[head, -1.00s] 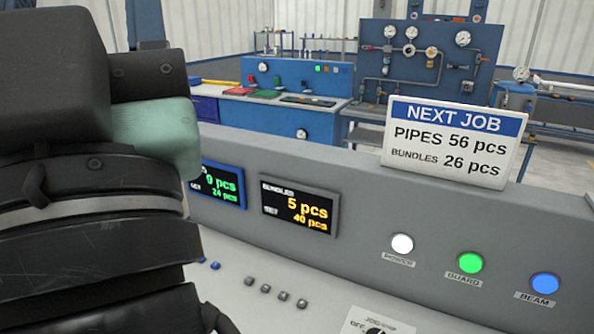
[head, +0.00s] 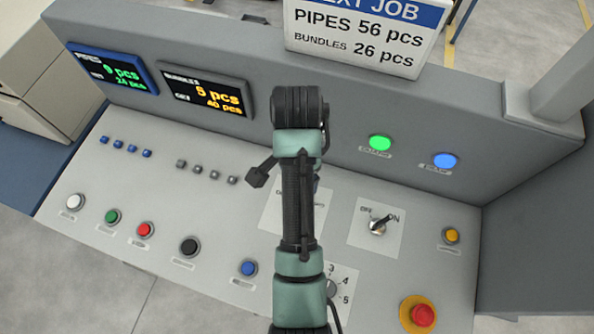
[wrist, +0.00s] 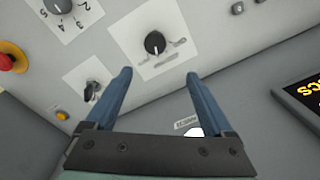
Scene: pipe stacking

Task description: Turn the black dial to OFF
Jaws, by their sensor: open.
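The black dial (wrist: 155,43) sits on a white label plate (wrist: 133,32) in the wrist view. Its marker's setting and the small lettering are too small to read. My gripper (wrist: 158,75) has two blue fingers spread apart and empty. In the picture, the dial lies just beyond the gap between the fingertips, with no visible contact. In the head view my arm covers the dial; only parts of its white label plate (head: 275,212) show. My gripper's fingers are hidden there.
A numbered selector (head: 332,287) is partly behind my arm. A red emergency button (head: 421,315) and a yellow button (head: 452,235) stand at right. Displays and the job sign (head: 365,35) line the raised back.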

